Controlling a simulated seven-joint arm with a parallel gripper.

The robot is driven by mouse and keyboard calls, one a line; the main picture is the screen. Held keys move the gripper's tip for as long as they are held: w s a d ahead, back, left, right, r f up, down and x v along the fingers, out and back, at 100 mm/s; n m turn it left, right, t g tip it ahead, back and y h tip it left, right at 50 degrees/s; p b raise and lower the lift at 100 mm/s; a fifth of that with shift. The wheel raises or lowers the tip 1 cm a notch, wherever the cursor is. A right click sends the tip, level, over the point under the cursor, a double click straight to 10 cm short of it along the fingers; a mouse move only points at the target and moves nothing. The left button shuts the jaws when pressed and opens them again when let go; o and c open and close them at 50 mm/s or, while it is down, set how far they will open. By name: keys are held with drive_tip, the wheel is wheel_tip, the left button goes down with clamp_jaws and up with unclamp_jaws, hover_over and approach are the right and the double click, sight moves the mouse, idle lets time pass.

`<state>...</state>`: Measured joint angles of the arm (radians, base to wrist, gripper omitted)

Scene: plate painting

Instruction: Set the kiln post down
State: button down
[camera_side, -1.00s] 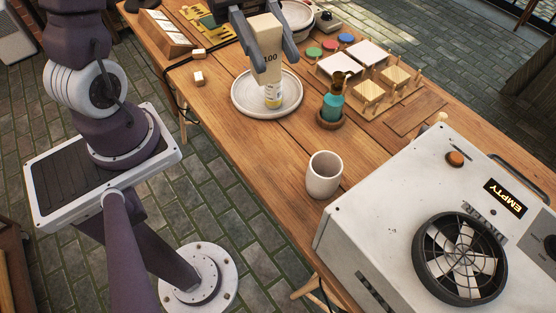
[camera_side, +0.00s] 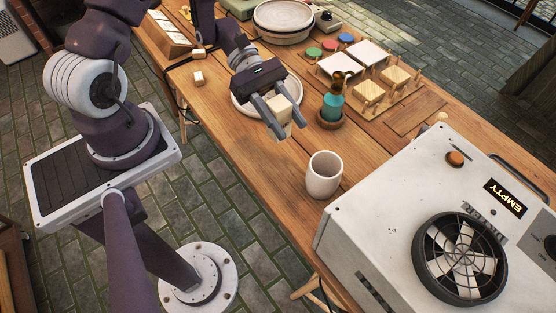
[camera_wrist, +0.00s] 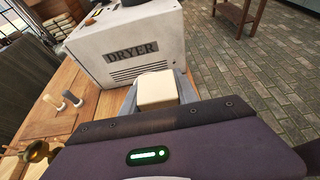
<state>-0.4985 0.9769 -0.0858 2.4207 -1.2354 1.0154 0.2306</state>
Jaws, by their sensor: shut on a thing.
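The kiln post (camera_side: 284,105) is a cream block held between the fingers of my gripper (camera_side: 288,139) in the side view. My gripper is shut on it, in front of the white plate (camera_side: 237,101) and towards the table's near edge. The wrist view shows the post's pale top (camera_wrist: 158,88) between the grey fingers. The fingers hide part of its sides, and I cannot tell whether its lower end touches the table. My gripper covers part of the plate.
A grey-white cup (camera_side: 324,174) stands to the right of the post, before the white dryer (camera_side: 385,205). A teal bottle (camera_side: 333,104) stands in a round wooden holder behind it. Coloured paint pots (camera_side: 330,46) and a wooden rack (camera_side: 395,74) lie farther back. Bare wood separates post and cup.

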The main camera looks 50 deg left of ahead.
wheel_tip(320, 180, down, 11)
drive_tip(key=shift+f, duration=0.15)
drive_tip(key=c, duration=0.9)
unclamp_jaws()
drive_tip(key=shift+f, duration=0.1)
